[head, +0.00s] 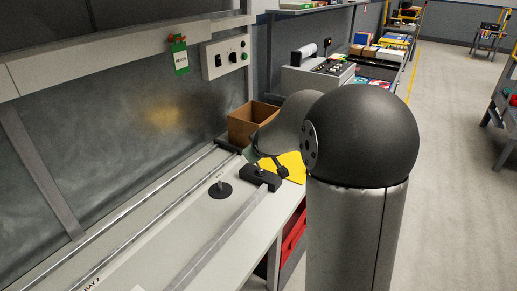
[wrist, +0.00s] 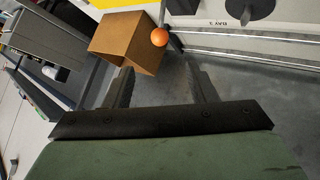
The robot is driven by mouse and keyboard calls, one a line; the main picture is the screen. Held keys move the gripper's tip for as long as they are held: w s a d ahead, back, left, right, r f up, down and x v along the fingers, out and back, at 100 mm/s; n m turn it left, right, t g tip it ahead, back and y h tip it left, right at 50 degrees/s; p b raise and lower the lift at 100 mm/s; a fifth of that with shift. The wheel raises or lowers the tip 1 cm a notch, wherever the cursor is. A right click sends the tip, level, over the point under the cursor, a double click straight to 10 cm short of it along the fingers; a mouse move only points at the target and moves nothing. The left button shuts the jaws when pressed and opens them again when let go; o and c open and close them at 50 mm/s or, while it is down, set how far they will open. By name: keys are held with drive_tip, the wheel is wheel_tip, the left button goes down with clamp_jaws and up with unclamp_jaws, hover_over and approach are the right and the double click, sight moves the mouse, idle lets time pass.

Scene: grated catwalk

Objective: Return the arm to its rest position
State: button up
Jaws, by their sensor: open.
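My gripper (wrist: 158,80) shows in the wrist view, its two dark fingers spread apart with nothing between them. It hangs above the worktop, near an open cardboard box (wrist: 128,40) that lies beyond the left finger. An orange ball (wrist: 160,37) appears beside the box's right edge; I cannot tell whether it is attached to anything. In the head view my arm's large dark joint and grey column fill the right middle. They hide part of the bench, and I cannot make out the gripper fingers clearly there.
The workbench (head: 150,262) carries metal rails and a black round-based post (head: 220,189). The cardboard box (head: 252,124) and a yellow sheet (head: 291,166) lie beyond. A control box (head: 225,57) and green tag (head: 180,58) are on the back wall.

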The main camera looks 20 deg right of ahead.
drive_tip(key=s+a+f+m+g, duration=0.1)
drive_tip(key=s+a+g, duration=0.2)
drive_tip(key=s, duration=0.8)
drive_tip(key=s+a+f+m+g+y, duration=0.1)
drive_tip(key=s+a, duration=0.5)
drive_tip(key=s, duration=0.6)
drive_tip(key=s+a+f+m+g+y, duration=0.1)
drive_tip(key=s+a+f+g, duration=0.2)
drive_tip(key=s, duration=0.9)
drive_tip(key=a+g, duration=0.2)
drive_tip(key=shift+s+g, duration=0.2)
drive_tip(key=shift+g, duration=0.1)
